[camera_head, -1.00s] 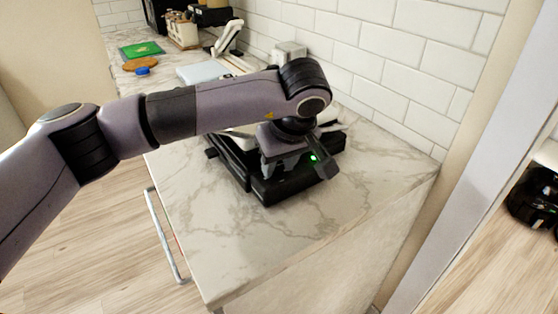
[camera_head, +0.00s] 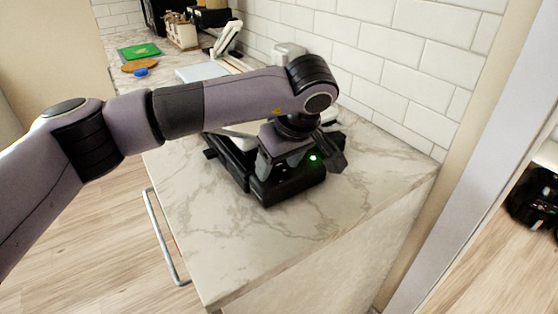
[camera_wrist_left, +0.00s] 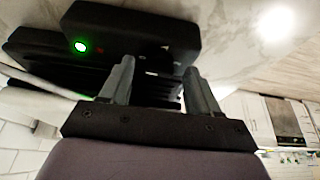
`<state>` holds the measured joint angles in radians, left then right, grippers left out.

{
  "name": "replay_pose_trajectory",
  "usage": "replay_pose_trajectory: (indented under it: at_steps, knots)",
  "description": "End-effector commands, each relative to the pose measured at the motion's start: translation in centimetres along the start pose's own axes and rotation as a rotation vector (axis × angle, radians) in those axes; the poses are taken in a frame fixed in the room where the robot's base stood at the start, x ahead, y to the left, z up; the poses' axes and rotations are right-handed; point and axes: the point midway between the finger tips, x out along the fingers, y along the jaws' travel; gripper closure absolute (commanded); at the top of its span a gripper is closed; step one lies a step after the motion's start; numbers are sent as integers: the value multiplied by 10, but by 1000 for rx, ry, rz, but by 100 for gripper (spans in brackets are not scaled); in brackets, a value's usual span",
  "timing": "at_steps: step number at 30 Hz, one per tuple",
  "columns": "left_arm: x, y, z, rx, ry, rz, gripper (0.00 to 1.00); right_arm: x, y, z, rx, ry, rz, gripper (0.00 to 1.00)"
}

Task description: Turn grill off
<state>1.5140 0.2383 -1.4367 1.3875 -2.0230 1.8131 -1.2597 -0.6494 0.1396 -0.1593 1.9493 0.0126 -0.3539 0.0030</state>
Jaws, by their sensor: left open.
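The black grill (camera_head: 300,188) sits on the marble counter, partly hidden beneath my left arm and gripper. A small green light (camera_head: 313,157) glows on it, and it also shows lit in the left wrist view (camera_wrist_left: 81,46). My left gripper (camera_head: 280,168) is over the front part of the grill, pointing down, with its fingers apart and nothing between them. In the left wrist view the two grey fingers (camera_wrist_left: 160,68) reach toward the black front box of the grill (camera_wrist_left: 135,32), to the right of the light. Contact cannot be told. My right gripper is not in view.
The marble counter (camera_head: 350,215) is clear in front and to the right of the grill. A tiled wall (camera_head: 400,75) stands behind. Farther back are a green board (camera_head: 140,50), a brown board (camera_head: 138,66) and a blue item (camera_head: 141,72). A metal handle (camera_head: 162,240) runs along the counter's left side.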

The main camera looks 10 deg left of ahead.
Motion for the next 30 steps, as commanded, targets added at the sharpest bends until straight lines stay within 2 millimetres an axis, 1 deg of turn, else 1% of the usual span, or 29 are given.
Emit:
replay_pose_trajectory:
  at_steps: [2,5,12,15,20,30]
  knots:
    - [-4,0,0,0,1,2,38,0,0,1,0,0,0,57]
    - [-15,1,0,-1,2,3,38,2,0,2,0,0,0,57]
    - [-54,0,0,0,2,3,38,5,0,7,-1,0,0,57]
    - [-65,0,0,-1,2,2,38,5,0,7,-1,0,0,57]
    - [-72,0,0,0,0,-1,38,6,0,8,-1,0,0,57]
    - [-72,0,0,0,0,0,38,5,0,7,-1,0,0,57]
